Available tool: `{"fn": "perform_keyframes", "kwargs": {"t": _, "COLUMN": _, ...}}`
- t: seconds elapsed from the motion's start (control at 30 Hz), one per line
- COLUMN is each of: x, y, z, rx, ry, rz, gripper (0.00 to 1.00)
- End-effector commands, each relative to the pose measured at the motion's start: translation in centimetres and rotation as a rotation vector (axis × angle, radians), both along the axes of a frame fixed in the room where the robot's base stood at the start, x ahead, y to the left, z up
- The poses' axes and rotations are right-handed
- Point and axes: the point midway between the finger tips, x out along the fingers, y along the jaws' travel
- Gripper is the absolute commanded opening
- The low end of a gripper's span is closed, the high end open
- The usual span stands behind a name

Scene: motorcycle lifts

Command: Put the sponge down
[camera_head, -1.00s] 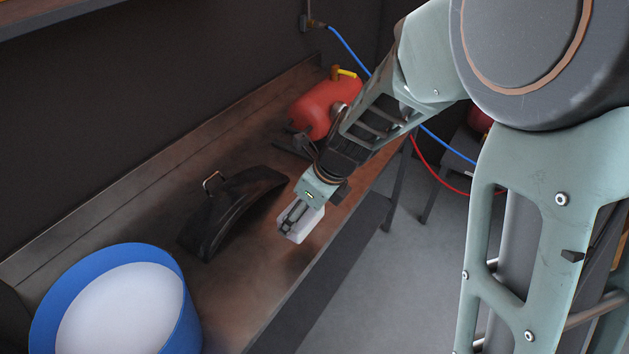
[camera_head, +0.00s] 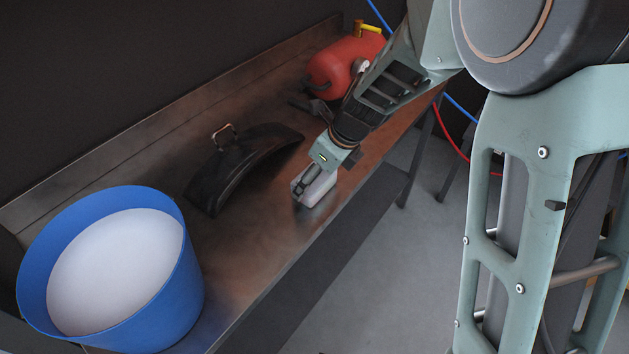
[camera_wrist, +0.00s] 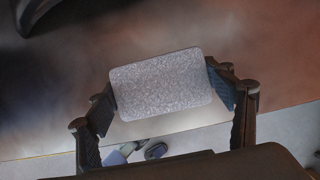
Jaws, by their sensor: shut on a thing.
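The sponge is a pale grey-white block (camera_head: 318,188), held at the end of my arm over the front part of the bench. It also shows in the wrist view (camera_wrist: 161,84), speckled and rectangular, with a finger pressed to each of its short sides. My gripper (camera_head: 312,182) is shut on it. In the head view the sponge is close to the bench top (camera_head: 262,232), near its front edge. I cannot tell whether its underside touches the surface.
A blue bucket with white contents (camera_head: 185,290) stands at the bench's near left end. A black curved part with a handle (camera_head: 235,165) lies left of my gripper. A red tank with a yellow valve (camera_head: 335,68) is at the far end. Bare bench lies between bucket and sponge.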

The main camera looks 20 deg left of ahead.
Motion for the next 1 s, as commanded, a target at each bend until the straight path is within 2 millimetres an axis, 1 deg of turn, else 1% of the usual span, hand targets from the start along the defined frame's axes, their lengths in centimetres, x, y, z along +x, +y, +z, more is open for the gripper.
{"fn": "perform_keyframes", "kwargs": {"t": 0.17, "x": 0.0, "y": 0.0, "z": 0.1, "rx": 0.0, "ry": 0.0, "rz": 0.0, "gripper": 0.56}}
{"fn": "perform_keyframes", "kwargs": {"t": 0.3, "x": 0.0, "y": 0.0, "z": -0.3, "rx": 0.0, "ry": 0.0, "rz": 0.0, "gripper": 0.56}}
{"fn": "perform_keyframes", "kwargs": {"t": 0.33, "x": 0.0, "y": 0.0, "z": -0.2, "rx": 0.0, "ry": 0.0, "rz": 0.0, "gripper": 0.78}}
{"fn": "perform_keyframes", "kwargs": {"t": 0.47, "x": 0.0, "y": 0.0, "z": -0.2, "rx": 0.0, "ry": 0.0, "rz": 0.0, "gripper": 0.92}}
{"fn": "perform_keyframes", "kwargs": {"t": 0.77, "x": 0.0, "y": 0.0, "z": 0.0, "rx": 0.001, "ry": -0.001, "rz": 0.0, "gripper": 0.92}}
{"fn": "perform_keyframes", "kwargs": {"t": 0.87, "x": 0.0, "y": -0.1, "z": 0.7, "rx": 0.001, "ry": -0.003, "rz": 0.0, "gripper": 0.92}}
{"fn": "perform_keyframes", "kwargs": {"t": 0.97, "x": -0.2, "y": -0.6, "z": 2.1, "rx": 0.001, "ry": -0.005, "rz": 0.0, "gripper": 0.92}}
{"fn": "perform_keyframes", "kwargs": {"t": 1.0, "x": -0.3, "y": -0.9, "z": 2.9, "rx": 0.002, "ry": -0.006, "rz": 0.0, "gripper": 0.92}}
